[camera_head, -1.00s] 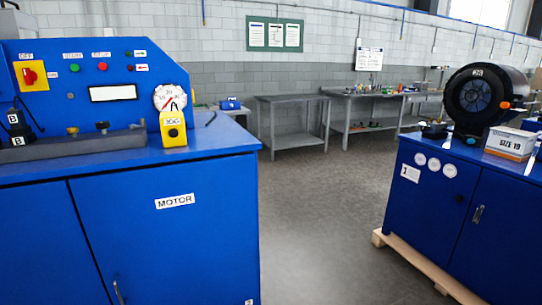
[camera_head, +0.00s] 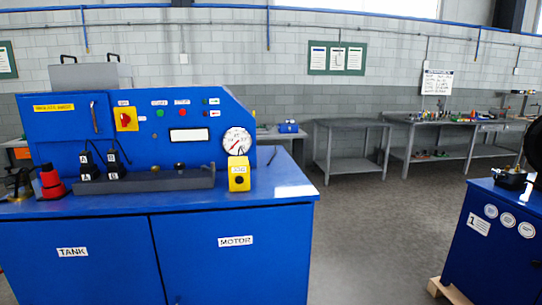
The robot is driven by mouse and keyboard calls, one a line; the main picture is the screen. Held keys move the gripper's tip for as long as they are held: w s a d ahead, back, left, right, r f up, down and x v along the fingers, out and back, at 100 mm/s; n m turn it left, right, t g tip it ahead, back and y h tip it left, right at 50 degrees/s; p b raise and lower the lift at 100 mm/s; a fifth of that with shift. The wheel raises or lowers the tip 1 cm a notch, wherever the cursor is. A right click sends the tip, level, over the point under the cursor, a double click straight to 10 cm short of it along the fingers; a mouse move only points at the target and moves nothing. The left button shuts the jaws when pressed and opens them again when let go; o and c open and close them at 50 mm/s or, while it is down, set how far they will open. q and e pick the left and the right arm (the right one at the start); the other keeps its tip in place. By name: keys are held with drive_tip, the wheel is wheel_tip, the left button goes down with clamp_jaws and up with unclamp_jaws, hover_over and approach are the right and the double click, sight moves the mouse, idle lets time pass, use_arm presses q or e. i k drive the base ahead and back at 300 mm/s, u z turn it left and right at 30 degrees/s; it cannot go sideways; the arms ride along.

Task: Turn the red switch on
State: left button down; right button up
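The red switch (camera_head: 126,118) is a red rotary knob on a yellow square plate. It sits on the upright blue panel (camera_head: 70,137) of the machine at the left, below a small white label. The knob's exact setting is too small to tell. Neither of my grippers shows in the head view.
Another blue cabinet (camera_head: 490,245) stands at the right. Open floor (camera_head: 385,225) lies between them.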

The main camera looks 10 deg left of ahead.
sight(125, 120)
drive_tip(key=u, duration=1.35)
drive_tip(key=k, duration=0.55)
drive_tip(key=z, duration=0.7)
drive_tip(key=i, duration=1.55)
drive_tip(key=u, duration=0.35)
